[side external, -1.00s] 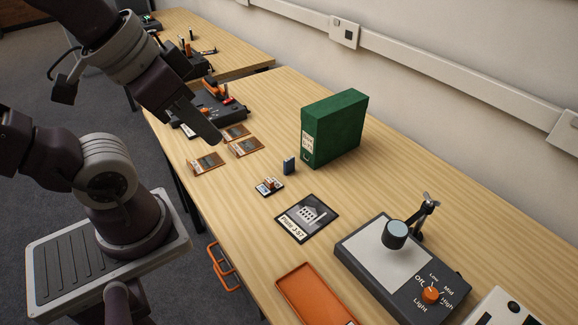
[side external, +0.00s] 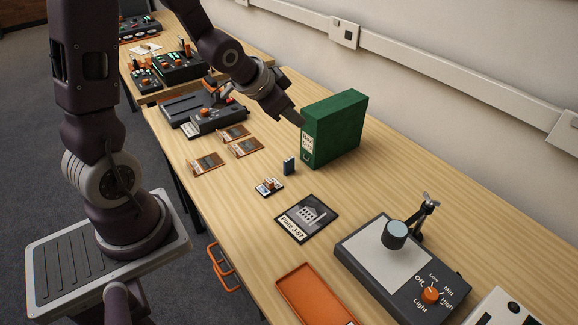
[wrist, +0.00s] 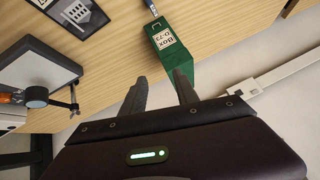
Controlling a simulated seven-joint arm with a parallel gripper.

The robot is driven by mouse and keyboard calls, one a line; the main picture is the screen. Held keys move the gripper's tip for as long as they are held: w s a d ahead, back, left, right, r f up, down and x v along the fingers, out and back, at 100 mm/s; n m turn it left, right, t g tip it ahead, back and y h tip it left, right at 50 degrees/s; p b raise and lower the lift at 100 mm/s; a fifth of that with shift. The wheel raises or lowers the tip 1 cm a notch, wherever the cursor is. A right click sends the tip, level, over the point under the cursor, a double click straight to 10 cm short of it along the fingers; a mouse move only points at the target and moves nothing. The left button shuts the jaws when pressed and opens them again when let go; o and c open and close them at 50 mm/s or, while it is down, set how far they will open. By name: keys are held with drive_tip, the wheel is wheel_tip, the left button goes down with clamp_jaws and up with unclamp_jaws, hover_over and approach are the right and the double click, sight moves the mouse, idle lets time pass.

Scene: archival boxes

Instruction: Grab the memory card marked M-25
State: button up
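No marking M-25 is readable in either view. My gripper (side external: 299,121) is above the table at the upper left edge of the green box. In the wrist view its two fingers (wrist: 160,77) are apart with nothing between them.
The green box labelled Box D-73 (side external: 340,130) stands upright close to my fingers. Several brown cards (side external: 206,164) lie left. A dark picture card (side external: 306,218), an orange tray (side external: 312,296) and a light stand with a knob (side external: 372,262) are nearer the camera.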

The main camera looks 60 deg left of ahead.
wheel_tip(320, 180, down, 6)
drive_tip(key=w+a, duration=0.2)
drive_tip(key=t+h, duration=0.1)
drive_tip(key=t, duration=0.2)
hover_over(294, 160)
drive_tip(key=s+d, duration=0.2)
wheel_tip(294, 160, down, 8)
drive_tip(key=r, duration=0.1)
drive_tip(key=s+f+n, duration=0.1)
drive_tip(key=s+a+f+n+t, duration=0.1)
drive_tip(key=f, duration=0.1)
drive_tip(key=s+f+t, duration=0.1)
drive_tip(key=f, duration=0.1)
drive_tip(key=shift+s+a+f+n+y, duration=0.1)
drive_tip(key=shift+a+f+n+y, duration=0.05)
drive_tip(key=shift+a+n+y, duration=0.2)
drive_tip(key=shift+s+a+f+n, duration=0.1)
drive_tip(key=shift+s+f+n, duration=0.15)
drive_tip(key=shift+s, duration=0.1)
drive_tip(key=shift+a, duration=0.1)
drive_tip(key=x, duration=0.7)
drive_tip(key=shift+r, duration=0.15)
clamp_jaws()
